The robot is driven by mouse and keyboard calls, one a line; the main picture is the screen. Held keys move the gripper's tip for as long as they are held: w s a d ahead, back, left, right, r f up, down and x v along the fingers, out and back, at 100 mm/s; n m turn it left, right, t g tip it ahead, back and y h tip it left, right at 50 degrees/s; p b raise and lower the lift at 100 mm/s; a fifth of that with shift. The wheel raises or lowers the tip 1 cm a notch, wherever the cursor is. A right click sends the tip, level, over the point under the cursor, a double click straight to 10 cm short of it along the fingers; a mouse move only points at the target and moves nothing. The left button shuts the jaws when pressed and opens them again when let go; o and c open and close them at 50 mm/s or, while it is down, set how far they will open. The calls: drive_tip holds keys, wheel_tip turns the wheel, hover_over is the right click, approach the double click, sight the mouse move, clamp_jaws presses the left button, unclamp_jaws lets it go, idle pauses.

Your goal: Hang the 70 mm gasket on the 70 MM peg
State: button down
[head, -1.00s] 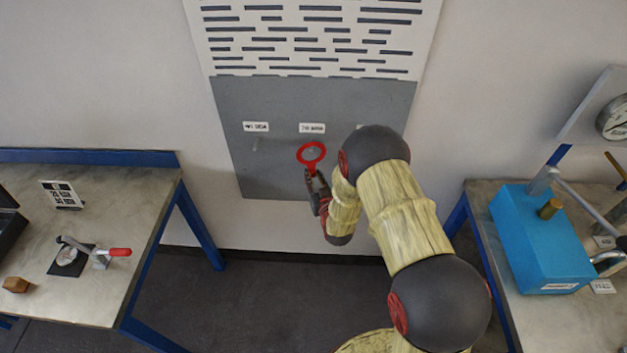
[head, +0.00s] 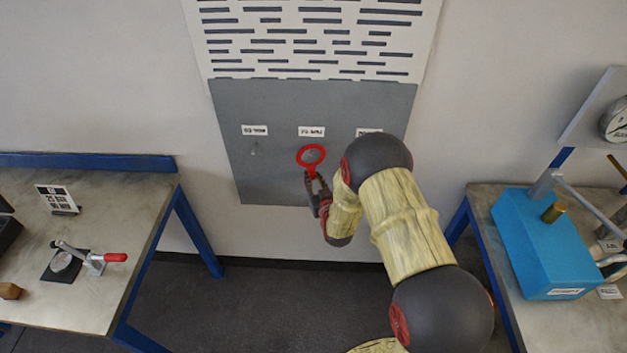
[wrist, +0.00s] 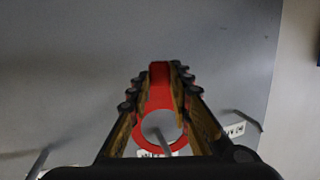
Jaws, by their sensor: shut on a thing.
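The red gasket (head: 311,170) is a ring with a tab, held up in front of the grey board (head: 270,180). My gripper (head: 313,181) is shut on its tab from below. The wrist view shows the gasket (wrist: 160,75) between the fingers (wrist: 160,90), its ring towards the board. The middle peg (wrist: 156,132) appears within the ring's hole; I cannot tell whether the ring is around it or only in front. The middle label (head: 311,131) is above the ring, its text too blurred to read surely. The left peg (head: 254,149) is bare; the arm hides the right one in the head view.
A left label (head: 254,130) and a partly covered right label (head: 368,131) flank the middle one. The right peg (wrist: 245,120) shows in the wrist view. Benches stand either side; the left holds a red-handled clamp (head: 100,259), the right a blue block (head: 540,245).

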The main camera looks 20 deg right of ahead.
drive_tip(key=c, duration=1.5)
unclamp_jaws()
drive_tip(key=shift+c, duration=0.2)
drive_tip(key=s+r, duration=0.2)
drive_tip(key=s, duration=0.9)
drive_tip(key=shift+s+r, duration=0.15)
drive_tip(key=shift+s, duration=0.25)
